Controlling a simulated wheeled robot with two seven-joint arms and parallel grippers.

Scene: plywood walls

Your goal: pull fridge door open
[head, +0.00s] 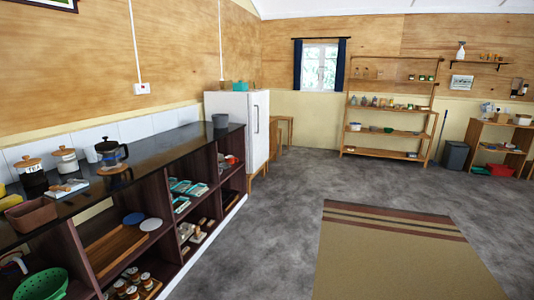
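The white fridge (230,106) stands against the left wall, just past the far end of the long dark counter. Its door (259,130) is on the side facing right and looks shut. A long vertical handle (256,114) shows on the door. The door is seen at a steep angle, and the counter end hides part of the fridge's near side. Neither of my grippers is in the head view.
The dark counter (150,150) with open shelves runs along the left up to the fridge. Grey floor (280,190) is clear in front of the fridge. A rug (400,255) lies at right. A wooden shelf (388,135) stands at the back, and a small wooden table (286,122) is beyond the fridge.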

